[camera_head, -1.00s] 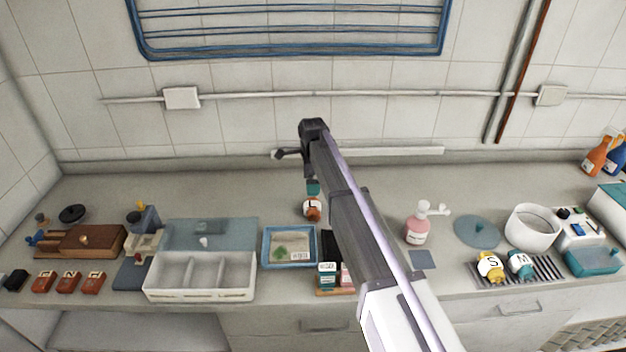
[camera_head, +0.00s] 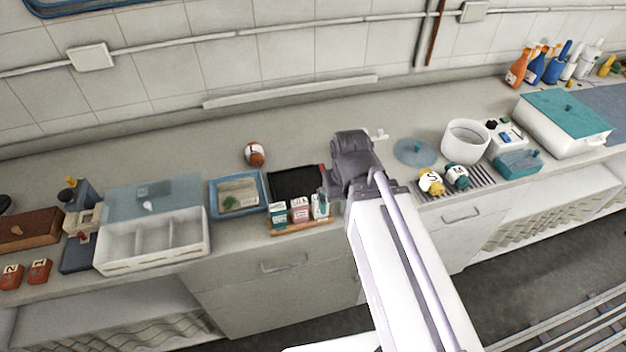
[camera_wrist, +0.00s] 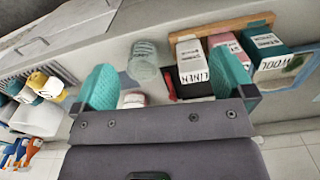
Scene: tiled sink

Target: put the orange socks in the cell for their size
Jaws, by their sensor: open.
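The orange socks (camera_head: 255,153) are a rolled ball with a white top marked L, lying on the counter behind the blue-rimmed tray. A white organizer (camera_head: 150,240) with three cells stands at the left; the cells look empty, and no size marks are readable. My gripper (camera_wrist: 165,80) is open, with teal fingers and nothing held between them. It is over the counter to the right of the orange socks, apart from them. In the head view my arm hides the fingers.
Yellow socks marked S (camera_head: 431,182) and teal socks marked M (camera_head: 457,177) lie on a striped rack at the right. A clear glass (camera_wrist: 143,62) and a row of small boxes (camera_wrist: 192,62) are close to my fingers. A blue-rimmed tray (camera_head: 213,199) stands beside the organizer.

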